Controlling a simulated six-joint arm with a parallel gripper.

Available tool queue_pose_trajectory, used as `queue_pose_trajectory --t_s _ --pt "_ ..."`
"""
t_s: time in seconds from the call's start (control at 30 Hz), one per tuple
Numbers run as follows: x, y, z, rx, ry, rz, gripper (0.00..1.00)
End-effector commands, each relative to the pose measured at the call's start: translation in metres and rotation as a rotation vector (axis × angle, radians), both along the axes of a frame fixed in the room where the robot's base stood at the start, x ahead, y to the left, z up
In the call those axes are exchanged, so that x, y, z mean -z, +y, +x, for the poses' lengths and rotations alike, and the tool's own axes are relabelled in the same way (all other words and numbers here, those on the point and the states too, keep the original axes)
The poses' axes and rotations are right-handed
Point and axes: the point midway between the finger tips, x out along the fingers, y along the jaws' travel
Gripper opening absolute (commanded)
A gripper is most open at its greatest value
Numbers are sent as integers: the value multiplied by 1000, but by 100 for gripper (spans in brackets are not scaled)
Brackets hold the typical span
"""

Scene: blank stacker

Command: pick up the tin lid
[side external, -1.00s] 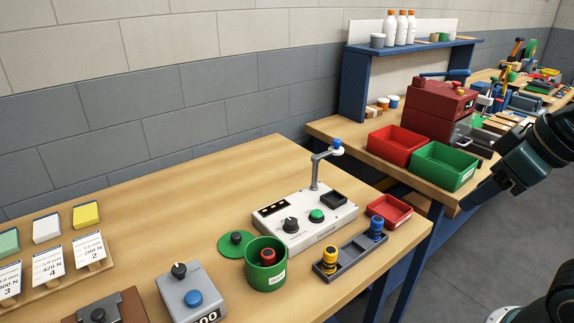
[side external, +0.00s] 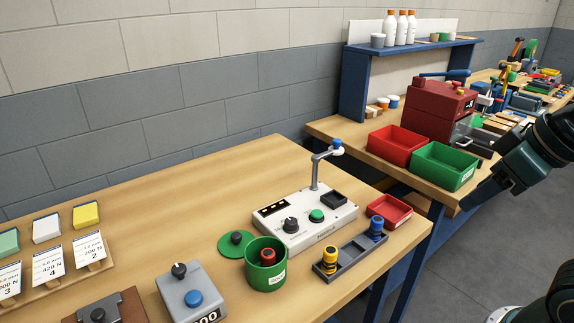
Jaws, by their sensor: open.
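The tin lid is a flat green disc (side external: 226,249) with a black knob. It lies on the wooden bench, behind and to the left of the green tin (side external: 266,279). The tin stands upright and open, with a red-topped piece showing inside it and a white label on its side. My gripper (side external: 472,201) is at the right of the view, pointing down and to the left. It is open and far from the lid, with nothing seen in it. Its fingertips are hard to make out.
A white control box (side external: 325,228) with a bent post stands right of the lid. A grey tray (side external: 350,258) holds yellow and blue pieces. A small red bin (side external: 390,214) is beyond it. A grey box with a blue button (side external: 190,290) is at front. The bench behind the lid is clear.

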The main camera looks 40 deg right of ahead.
Motion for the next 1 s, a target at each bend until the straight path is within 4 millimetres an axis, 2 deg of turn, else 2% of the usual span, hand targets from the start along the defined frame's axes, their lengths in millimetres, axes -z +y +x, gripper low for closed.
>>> queue_pose_trajectory --t_s 0.73,1.0 --pt "-1 0 1 2 0 1 49" --pt "-13 4 18 52 25 37 49"
